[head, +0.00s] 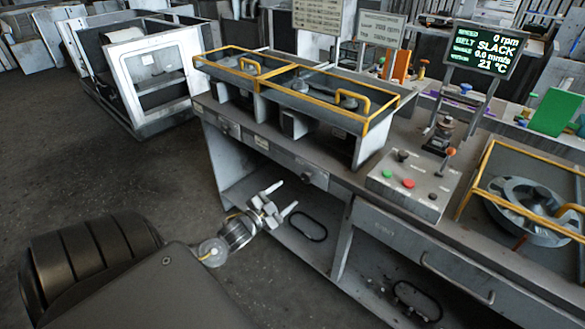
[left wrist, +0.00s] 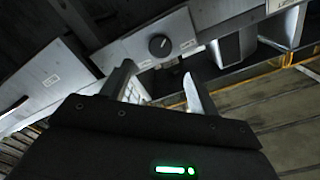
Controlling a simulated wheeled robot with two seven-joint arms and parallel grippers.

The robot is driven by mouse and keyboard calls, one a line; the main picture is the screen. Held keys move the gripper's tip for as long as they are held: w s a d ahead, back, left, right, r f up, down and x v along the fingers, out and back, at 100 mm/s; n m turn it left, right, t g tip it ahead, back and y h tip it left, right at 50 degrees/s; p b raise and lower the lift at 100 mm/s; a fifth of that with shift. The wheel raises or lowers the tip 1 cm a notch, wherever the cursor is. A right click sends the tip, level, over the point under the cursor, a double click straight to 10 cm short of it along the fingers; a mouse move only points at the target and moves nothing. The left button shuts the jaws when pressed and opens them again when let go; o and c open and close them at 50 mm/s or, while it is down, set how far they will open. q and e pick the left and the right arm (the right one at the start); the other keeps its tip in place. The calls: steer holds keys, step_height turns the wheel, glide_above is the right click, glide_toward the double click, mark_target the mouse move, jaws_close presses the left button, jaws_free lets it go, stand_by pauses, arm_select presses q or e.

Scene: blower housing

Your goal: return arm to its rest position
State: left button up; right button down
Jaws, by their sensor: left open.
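My left gripper (head: 284,199) is open and empty in the head view. It hangs in front of the grey workbench (head: 365,203), below the level of its top, with the open lower shelf behind it. In the left wrist view its two fingers (left wrist: 162,88) are spread with nothing between them. They point towards the bench front, where a black rotary knob (left wrist: 160,46) sits on a pale panel. Most of my left arm is hidden behind my dark body parts at the lower left. My right gripper is not in view.
A yellow-framed guard (head: 285,76) stands on the bench, left of a control box (head: 413,184) with green and red buttons. A blower housing (head: 525,205) lies at the right. A screen (head: 484,48) reads "SLACK". Black belts (head: 304,226) lie on the shelf.

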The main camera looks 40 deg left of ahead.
arm_select(q)
steer(key=shift+s, duration=0.6)
steer(key=s+a+f+n+g+y, duration=0.1)
steer(key=s+f+g, duration=0.3)
steer(key=f, duration=0.7)
steer(key=s+a+f+n+g, duration=0.1)
steer(key=s+a+f+g, duration=0.1)
steer(key=s+f, duration=0.6)
steer(key=s+a+f+n+g+y, duration=0.1)
steer(key=s+f+g, duration=0.2)
steer(key=f, duration=1)
steer(key=s+d+f+n+g, duration=0.1)
steer(key=s+d+f+g, duration=0.25)
steer(key=s+f, duration=0.6)
steer(key=s+d+f+g+h, duration=0.1)
steer(key=s+d+f, duration=0.3)
steer(key=s+d, duration=0.4)
steer(key=s+d+f+n+g+h, duration=0.1)
steer(key=s+d+f+g, duration=0.2)
steer(key=s+d, duration=0.6)
steer(key=shift+d+f, duration=0.6)
steer(key=shift+d, duration=0.25)
